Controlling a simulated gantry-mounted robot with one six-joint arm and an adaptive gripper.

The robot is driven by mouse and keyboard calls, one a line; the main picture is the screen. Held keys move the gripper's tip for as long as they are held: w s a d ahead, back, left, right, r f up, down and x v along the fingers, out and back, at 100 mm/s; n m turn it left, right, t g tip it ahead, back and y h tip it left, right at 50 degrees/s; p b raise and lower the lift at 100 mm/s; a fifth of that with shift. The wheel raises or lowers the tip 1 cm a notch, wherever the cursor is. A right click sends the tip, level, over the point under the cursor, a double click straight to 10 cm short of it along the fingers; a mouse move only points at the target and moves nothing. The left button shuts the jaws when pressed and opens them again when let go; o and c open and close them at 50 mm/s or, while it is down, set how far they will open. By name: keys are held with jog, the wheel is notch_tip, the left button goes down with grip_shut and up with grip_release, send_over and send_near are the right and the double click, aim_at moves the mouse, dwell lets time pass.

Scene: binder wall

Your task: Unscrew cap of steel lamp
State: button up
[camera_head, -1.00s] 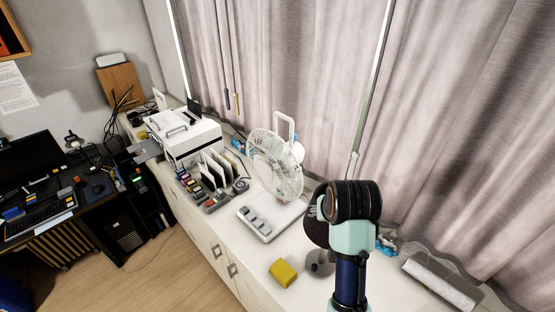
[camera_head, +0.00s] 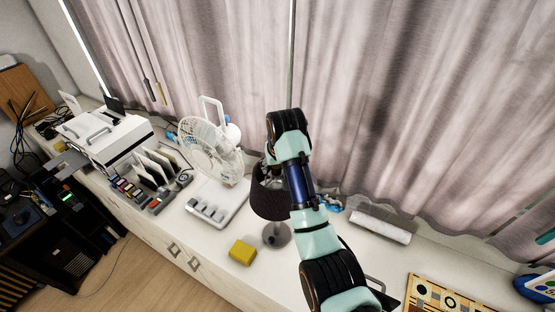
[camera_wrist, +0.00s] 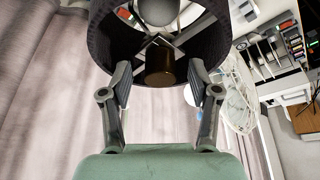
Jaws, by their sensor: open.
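The steel lamp has a dark shade (camera_head: 268,203) and a round grey base (camera_head: 277,237), and stands upright on the white counter in the head view. In the wrist view the dark shade (camera_wrist: 214,32) fills the top, and a brownish cylindrical cap (camera_wrist: 160,66) shows in the middle, inside its open rim. My gripper (camera_wrist: 160,82) is open, with one finger on each side of the cap and a gap at both sides. In the head view my arm hides most of the gripper, which is at the top of the shade.
A white fan (camera_head: 212,152) stands left of the lamp, close to it. A yellow block (camera_head: 242,252) lies in front. A white roll (camera_head: 381,226) lies to the right, and a wooden board (camera_head: 445,296) at the lower right. Curtains (camera_head: 400,90) hang close behind.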

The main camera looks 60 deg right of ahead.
jog(key=shift+c, duration=0.3)
grip_shut()
jog(key=n+t+y, duration=0.1)
jog(key=n, duration=0.3)
jog(key=shift+d, duration=0.1)
jog(key=shift+n, duration=0.5)
jog(key=n+y, duration=0.1)
jog(key=n, duration=0.2)
jog(key=shift+d+t+y, duration=0.1)
jog(key=shift+t+y, duration=0.2)
jog(key=shift+n, duration=0.3)
jog(key=shift+s+n+y, duration=0.1)
jog(key=shift+n+y, duration=0.3)
jog(key=shift+n, duration=0.3)
jog(key=shift+n+y, duration=0.4)
jog(key=shift+n, duration=0.8)
